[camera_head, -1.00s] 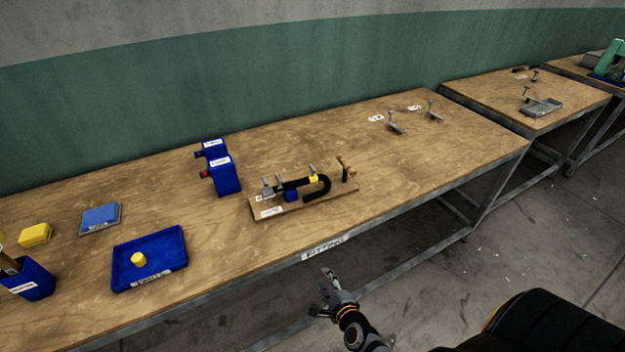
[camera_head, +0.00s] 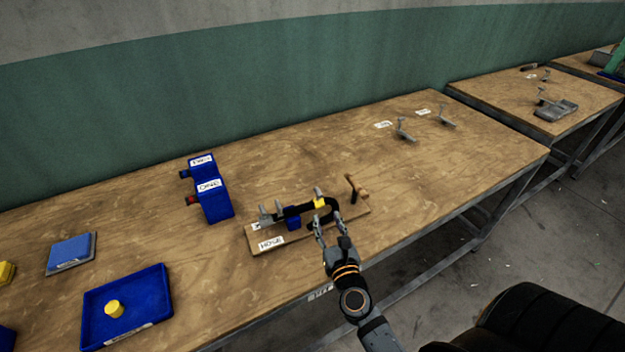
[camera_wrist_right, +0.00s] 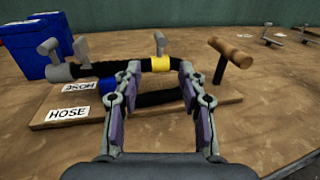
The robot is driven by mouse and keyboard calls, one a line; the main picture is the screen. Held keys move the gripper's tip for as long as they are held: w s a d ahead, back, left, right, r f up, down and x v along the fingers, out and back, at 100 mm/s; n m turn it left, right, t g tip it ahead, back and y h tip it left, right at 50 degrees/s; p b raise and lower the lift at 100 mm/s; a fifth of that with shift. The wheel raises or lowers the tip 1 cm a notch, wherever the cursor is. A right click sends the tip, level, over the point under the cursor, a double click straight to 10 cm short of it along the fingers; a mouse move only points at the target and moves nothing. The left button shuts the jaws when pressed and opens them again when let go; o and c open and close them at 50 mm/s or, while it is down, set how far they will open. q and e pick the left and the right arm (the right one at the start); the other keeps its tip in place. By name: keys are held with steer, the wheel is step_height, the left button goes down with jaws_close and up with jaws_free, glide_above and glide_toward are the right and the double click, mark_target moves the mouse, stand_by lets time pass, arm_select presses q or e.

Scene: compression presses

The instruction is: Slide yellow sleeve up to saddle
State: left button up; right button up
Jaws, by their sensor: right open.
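The yellow sleeve (camera_head: 320,203) sits around the black hose, which bends in a U on a wooden board (camera_head: 262,241) labelled HOSE. In the right wrist view the sleeve (camera_wrist_right: 160,64) is just beneath a grey upright piece (camera_wrist_right: 159,43). Another grey piece (camera_wrist_right: 61,71) holds the hose's left end. I cannot tell for sure which part is the saddle. My right gripper (camera_head: 327,217) is open at the near side of the hose bend. In the right wrist view its fingertips (camera_wrist_right: 160,72) flank the sleeve, apparently short of it. My left gripper is not in view.
A blue block (camera_wrist_right: 109,86) is by the hose. A wooden-handled T piece (camera_head: 356,189) stands at the board's right end. Blue boxes (camera_head: 213,202) stand behind left. A blue tray (camera_head: 150,287) holds a yellow piece (camera_head: 114,309). The bench to the right is mostly clear.

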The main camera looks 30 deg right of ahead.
mark_target(318, 196)
steer(key=w, duration=0.1)
steer(key=w+p, duration=0.1)
steer(key=w+r+p, duration=0.1)
steer(key=shift+d, duration=0.3)
steer(key=x, duration=0.4)
steer(key=shift+w+f+p, duration=0.1)
steer(key=shift+f+p, duration=0.15)
steer(key=shift+p, duration=0.15)
steer(key=x, duration=0.2)
steer(key=shift+w+d+f, duration=0.1)
steer(key=shift+w+f, duration=0.05)
steer(key=shift+w, duration=0.5)
steer(key=shift+c, duration=0.4)
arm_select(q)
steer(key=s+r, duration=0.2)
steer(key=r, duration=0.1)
arm_select(e)
jaws_close()
